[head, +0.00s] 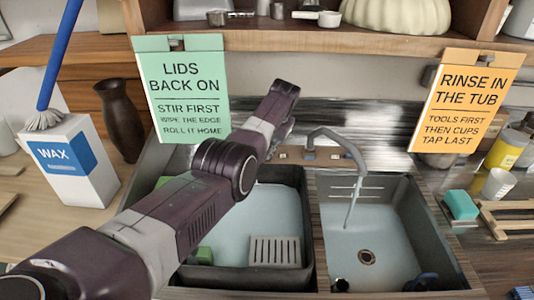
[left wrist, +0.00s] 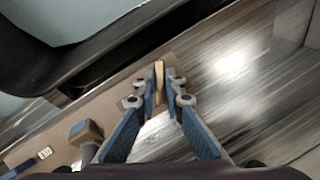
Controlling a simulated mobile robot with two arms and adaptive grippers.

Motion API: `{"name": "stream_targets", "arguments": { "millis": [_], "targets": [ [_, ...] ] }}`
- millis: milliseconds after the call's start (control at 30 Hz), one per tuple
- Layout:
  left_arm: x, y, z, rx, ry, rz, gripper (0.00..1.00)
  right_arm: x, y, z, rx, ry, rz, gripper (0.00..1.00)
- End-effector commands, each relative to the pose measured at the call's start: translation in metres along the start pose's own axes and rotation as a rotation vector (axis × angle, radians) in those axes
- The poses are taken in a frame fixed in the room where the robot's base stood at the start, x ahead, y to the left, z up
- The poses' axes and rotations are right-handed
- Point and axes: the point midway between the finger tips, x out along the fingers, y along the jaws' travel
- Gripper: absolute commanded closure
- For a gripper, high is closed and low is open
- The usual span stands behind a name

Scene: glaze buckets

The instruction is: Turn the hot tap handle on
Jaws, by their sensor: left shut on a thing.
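The grey tap (head: 352,160) arches over the right basin from a tan ledge behind the sink. In the left wrist view a slim tan handle (left wrist: 159,90) stands on that ledge; I take it for the hot tap handle, though no mark on it is readable. My left gripper (left wrist: 160,79) is shut on this handle, one finger on each side. In the head view my left arm reaches across the left basin to the back of the sink, and its fingers and the handle cannot be made out clearly. My right gripper is in neither view.
The left basin (head: 309,230) and right basin (head: 419,215) lie in front. A green sign (head: 183,85) and an orange sign (head: 465,95) hang from the shelf. A wax box (head: 78,165) and dark vase (head: 121,120) stand left.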

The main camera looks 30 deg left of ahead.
Motion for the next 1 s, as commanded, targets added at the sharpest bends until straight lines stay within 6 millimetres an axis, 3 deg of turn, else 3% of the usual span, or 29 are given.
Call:
{"name": "stream_targets", "arguments": {
  "millis": [300, 867, 900, 1000],
  "targets": [
    [-0.0006, -0.0002, -0.0004, -0.116, 0.001, 0.049, 1.0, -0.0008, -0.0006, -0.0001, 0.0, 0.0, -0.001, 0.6],
    [-0.0005, -0.0004, -0.0006, -0.139, 0.002, 0.058, 1.0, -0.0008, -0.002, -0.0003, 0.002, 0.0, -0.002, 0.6],
    [-0.0005, -0.0004, -0.0006, -0.139, 0.002, 0.058, 0.86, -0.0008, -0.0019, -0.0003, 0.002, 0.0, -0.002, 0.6],
    [-0.0004, -0.0004, -0.0005, -0.139, 0.002, 0.058, 0.75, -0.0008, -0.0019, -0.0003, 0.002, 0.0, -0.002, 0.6]
  ]
}}
